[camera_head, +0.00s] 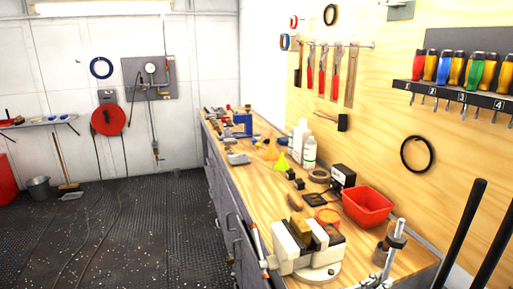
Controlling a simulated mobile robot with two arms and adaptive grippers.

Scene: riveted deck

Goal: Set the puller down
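Neither of my grippers shows in the head view. A grey metal tool with an upright shaft (393,243) stands at the near right end of the wooden bench (262,196), partly cut off by the bottom edge. It may be the puller, but I cannot tell for sure. No gripper is seen touching it. Whether a puller is held outside this view cannot be told.
A blocky white and tan device (288,252) sits at the bench's near edge. A red bin (367,206), bottles (309,152) and small items crowd the bench. Two black bars (461,232) rise at the right. The dark floor (130,225) at left is largely clear.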

